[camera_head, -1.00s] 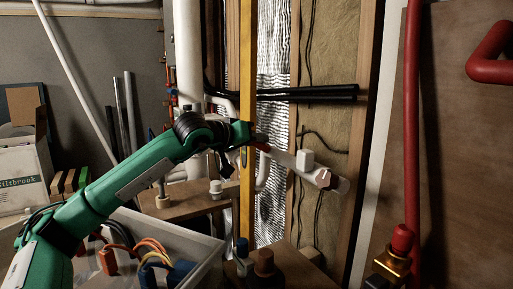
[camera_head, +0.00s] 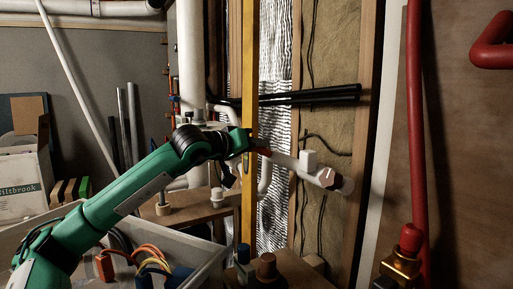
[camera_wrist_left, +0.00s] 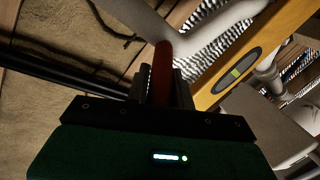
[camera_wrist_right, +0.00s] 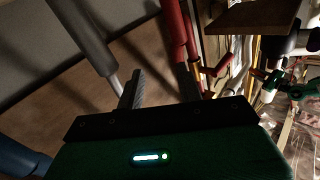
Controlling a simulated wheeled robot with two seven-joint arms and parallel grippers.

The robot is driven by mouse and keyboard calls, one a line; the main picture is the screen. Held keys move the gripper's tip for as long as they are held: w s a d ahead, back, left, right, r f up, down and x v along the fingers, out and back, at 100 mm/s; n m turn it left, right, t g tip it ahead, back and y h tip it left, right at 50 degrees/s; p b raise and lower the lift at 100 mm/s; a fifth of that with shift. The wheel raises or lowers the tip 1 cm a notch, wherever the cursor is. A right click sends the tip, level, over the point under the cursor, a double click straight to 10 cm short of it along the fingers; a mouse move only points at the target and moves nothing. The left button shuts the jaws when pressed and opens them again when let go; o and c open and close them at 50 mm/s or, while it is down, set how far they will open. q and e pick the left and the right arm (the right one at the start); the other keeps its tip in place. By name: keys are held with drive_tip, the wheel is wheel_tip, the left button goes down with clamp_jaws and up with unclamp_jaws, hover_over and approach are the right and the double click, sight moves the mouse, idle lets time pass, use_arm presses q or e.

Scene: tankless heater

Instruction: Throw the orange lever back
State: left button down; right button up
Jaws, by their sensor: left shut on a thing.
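The orange-red lever (camera_head: 264,152) sticks out from the left end of a white pipe fitting (camera_head: 310,168) in front of the wall cavity. My left gripper (camera_head: 250,150) reaches it from the left, partly hidden behind the yellow spirit level. In the left wrist view the lever (camera_wrist_left: 162,75) lies between the two fingers, and the gripper is shut on it. My right gripper (camera_wrist_right: 160,88) shows only in the right wrist view. Its fingers are apart with nothing clearly held between them, and a red pipe passes behind the right-hand finger.
The yellow spirit level (camera_head: 249,90) stands upright right by my left gripper. A grey bin (camera_head: 205,262) with coloured parts lies below my left arm. A red pipe (camera_head: 413,130) with a brass valve (camera_head: 401,268) stands at the right.

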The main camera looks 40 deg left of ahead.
use_arm(q)
drive_tip(key=c, duration=1.2)
unclamp_jaws()
drive_tip(key=shift+s+a, duration=0.2)
drive_tip(key=shift+s, duration=0.25)
drive_tip(key=b+v, duration=0.2)
drive_tip(key=v, duration=1.1)
use_arm(e)
drive_tip(key=d+r+t, duration=0.3)
drive_tip(key=r+t, duration=0.4)
drive_tip(key=r, duration=0.4)
drive_tip(key=shift+w+d+y, duration=0.15)
drive_tip(key=shift+w+y, duration=0.15)
drive_tip(key=shift+w, duration=0.15)
use_arm(q)
drive_tip(key=shift+w+d, duration=0.1)
